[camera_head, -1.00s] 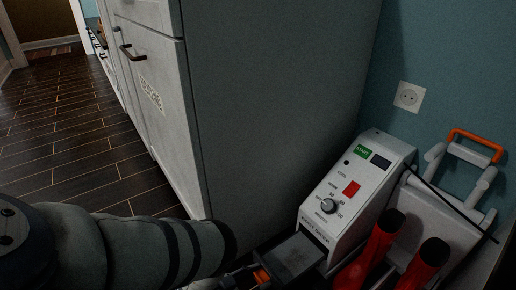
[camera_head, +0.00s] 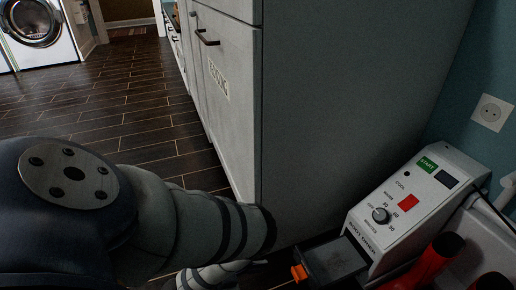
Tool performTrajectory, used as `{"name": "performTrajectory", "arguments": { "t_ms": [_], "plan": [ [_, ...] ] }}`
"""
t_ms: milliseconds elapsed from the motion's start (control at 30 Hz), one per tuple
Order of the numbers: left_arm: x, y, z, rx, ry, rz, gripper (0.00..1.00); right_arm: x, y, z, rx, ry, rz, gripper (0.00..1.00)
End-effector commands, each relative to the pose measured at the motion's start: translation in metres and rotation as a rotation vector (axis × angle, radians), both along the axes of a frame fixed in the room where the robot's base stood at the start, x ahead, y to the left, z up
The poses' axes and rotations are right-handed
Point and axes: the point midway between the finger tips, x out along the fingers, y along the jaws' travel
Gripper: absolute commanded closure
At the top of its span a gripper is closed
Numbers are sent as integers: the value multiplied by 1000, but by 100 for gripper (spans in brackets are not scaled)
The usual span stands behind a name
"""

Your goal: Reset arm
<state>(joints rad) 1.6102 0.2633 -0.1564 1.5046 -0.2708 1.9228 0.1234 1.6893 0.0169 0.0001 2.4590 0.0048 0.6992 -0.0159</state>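My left arm (camera_head: 200,222) comes in from the left and reaches along the bottom of the picture, in front of the grey cabinet side. Its lower links run down to the bottom edge beside a small orange part (camera_head: 300,272) and a dark flat piece (camera_head: 336,259). I cannot make out the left gripper's fingers there, so its opening is unclear. My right arm and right gripper are not in view.
A white boot dryer (camera_head: 416,205) with a dial and green START label stands right of the cabinet (camera_head: 350,100). Red boots (camera_head: 436,262) are at lower right. A wall socket (camera_head: 492,112) is above. Dark floor (camera_head: 110,105) lies open at left; a washing machine (camera_head: 62,35) stands beyond.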

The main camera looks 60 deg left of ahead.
Motion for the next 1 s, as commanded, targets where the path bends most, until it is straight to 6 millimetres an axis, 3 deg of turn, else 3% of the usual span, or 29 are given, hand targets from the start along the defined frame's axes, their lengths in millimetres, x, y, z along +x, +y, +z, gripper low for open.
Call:
{"name": "performTrajectory", "arguments": {
  "t_ms": [167, 667, 767, 867, 900, 1000],
  "plan": [
    [-20, 2, 8, 0, 0, -1, 43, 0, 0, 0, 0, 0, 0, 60],
    [-26, 0, 5, 0, 29, 6, 43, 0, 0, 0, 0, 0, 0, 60],
    [-57, -9, -19, 8, 215, 46, 43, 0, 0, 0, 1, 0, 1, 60],
    [-121, -28, -46, 19, 535, 93, 43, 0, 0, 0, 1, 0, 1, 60],
    [-152, -36, -51, 23, 667, 107, 43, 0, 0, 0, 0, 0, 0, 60],
    [-227, -57, -48, 31, 975, 122, 43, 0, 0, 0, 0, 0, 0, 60]
  ]
}}
